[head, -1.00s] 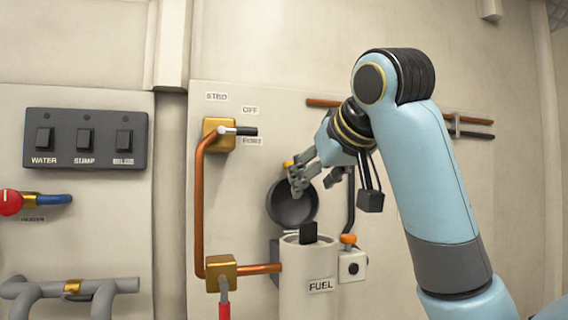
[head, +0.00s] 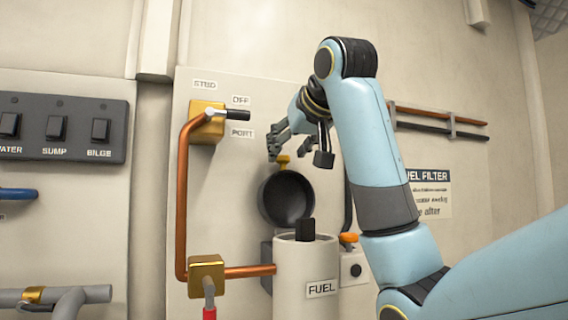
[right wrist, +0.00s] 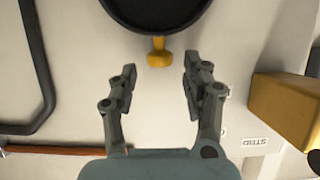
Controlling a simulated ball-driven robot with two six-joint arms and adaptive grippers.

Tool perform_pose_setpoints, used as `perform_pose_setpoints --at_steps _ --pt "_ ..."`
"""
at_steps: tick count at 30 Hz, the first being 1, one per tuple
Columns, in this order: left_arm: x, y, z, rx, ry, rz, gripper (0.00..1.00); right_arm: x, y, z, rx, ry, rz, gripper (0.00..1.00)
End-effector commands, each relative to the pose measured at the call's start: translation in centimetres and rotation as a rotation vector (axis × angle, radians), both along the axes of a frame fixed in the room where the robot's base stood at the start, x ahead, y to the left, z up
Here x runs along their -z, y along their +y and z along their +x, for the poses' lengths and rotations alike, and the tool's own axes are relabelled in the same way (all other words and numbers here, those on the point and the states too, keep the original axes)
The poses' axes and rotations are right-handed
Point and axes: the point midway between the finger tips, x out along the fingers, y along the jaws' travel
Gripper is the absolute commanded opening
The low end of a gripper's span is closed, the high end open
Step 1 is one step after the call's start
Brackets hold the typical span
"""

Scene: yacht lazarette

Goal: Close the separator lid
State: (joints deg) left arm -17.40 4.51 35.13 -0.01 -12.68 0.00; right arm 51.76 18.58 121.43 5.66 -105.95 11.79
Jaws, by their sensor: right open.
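The separator is a pale canister (head: 290,280) labelled FUEL, with a black piece (head: 306,229) standing up out of its open top. Its dark round lid (head: 287,198) stands open, upright behind the canister's mouth. A yellow knob (head: 283,160) is at the lid's upper edge. My right gripper (head: 276,147) is open just above the knob in the head view. In the right wrist view, the open right gripper (right wrist: 160,78) points toward the knob (right wrist: 158,52) and the lid (right wrist: 160,12), with the knob just beyond the fingertips. My left gripper is not in view.
A copper pipe (head: 182,200) with brass valves, the upper one (head: 207,122) handled, runs left of the canister. A switch panel (head: 60,128) is at far left. An orange-topped fitting (head: 348,238) sits right of the canister. Wall rods (head: 440,118) lie behind my right arm.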

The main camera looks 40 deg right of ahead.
Motion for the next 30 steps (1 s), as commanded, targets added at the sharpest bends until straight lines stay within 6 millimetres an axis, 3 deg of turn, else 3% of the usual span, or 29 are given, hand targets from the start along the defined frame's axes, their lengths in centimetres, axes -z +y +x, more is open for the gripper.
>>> perform_pose_setpoints --at_steps 6,17,27,30 --pt "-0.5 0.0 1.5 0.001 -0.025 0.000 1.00 0.9 -0.5 2.3 0.000 0.001 0.000 0.49" --pt "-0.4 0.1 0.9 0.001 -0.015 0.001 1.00 1.1 -0.6 2.7 0.000 -0.001 0.000 0.47" --pt "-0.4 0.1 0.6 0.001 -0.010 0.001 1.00 1.1 -0.6 2.7 -0.001 -0.001 0.000 0.03" --pt "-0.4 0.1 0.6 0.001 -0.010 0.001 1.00 1.1 -0.6 2.7 -0.001 -0.001 0.000 0.00"
